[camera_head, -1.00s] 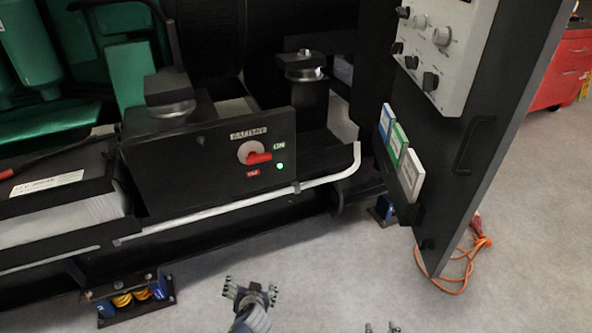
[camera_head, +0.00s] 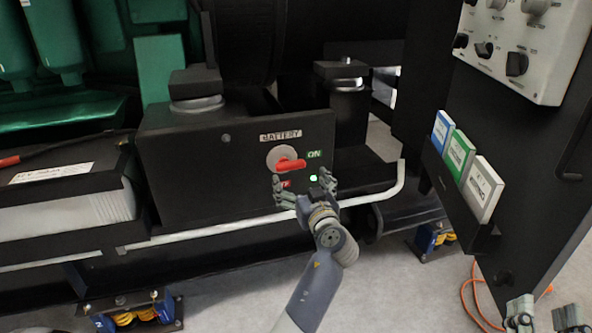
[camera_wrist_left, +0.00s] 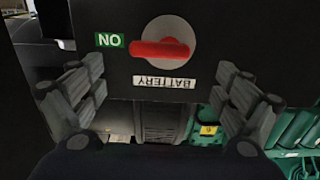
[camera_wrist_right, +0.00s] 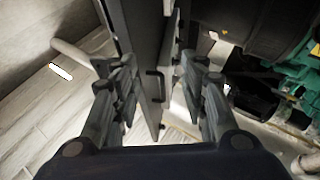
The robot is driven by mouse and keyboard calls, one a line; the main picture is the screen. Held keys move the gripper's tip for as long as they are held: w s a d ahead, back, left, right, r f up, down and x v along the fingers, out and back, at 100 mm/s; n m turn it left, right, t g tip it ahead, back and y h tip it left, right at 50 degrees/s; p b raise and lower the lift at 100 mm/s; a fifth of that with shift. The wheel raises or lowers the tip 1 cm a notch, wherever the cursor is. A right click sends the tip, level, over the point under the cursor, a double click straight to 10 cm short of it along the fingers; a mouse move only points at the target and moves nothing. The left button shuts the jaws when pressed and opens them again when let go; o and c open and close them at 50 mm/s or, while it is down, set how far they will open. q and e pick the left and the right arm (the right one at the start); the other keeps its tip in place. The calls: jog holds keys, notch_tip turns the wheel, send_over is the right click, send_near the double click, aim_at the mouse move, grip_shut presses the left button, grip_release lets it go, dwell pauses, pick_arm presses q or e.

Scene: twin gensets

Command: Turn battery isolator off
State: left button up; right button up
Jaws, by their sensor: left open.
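The battery isolator is a red handle (camera_head: 290,165) on a round grey disc (camera_head: 275,157), set on a black panel (camera_head: 190,180) under a BATTERY label. The handle lies roughly horizontal and points right, near the green ON label (camera_head: 314,154). My left gripper (camera_head: 305,184) is open just in front of and below the handle. In the left wrist view the handle (camera_wrist_left: 160,49) shows upside down, ahead of the spread fingers (camera_wrist_left: 160,105) and not between them. My right gripper (camera_head: 546,314) is open and empty at the lower right; its spread fingers fill the right wrist view (camera_wrist_right: 160,95).
An open black cabinet door (camera_head: 540,180) with a control panel (camera_head: 525,45) and booklets (camera_head: 465,160) stands at the right, near my right gripper. A pale pipe (camera_head: 220,229) runs along below the isolator panel. A battery (camera_head: 70,195) sits at the left.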

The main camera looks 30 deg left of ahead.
aim_at(292, 167)
pick_arm(q)
jog(key=x, duration=0.6)
jog(key=shift+b, duration=0.35)
jog(key=shift+w+a, duration=0.45)
pick_arm(e)
jog(key=shift+s+r+t+y, duration=0.15)
jog(key=shift+s+r+t, duration=0.25)
jog(key=shift+r, duration=0.2)
jog(key=shift+s+r+t+y, duration=0.1)
jog(key=shift+s+r+t, duration=0.2)
jog(key=shift+r+t, duration=0.25)
jog(key=shift+s+r+t+y, duration=0.15)
jog(key=shift+s+r+t, duration=0.2)
jog(key=shift+r, duration=0.35)
pick_arm(q)
jog(key=c, duration=1.1)
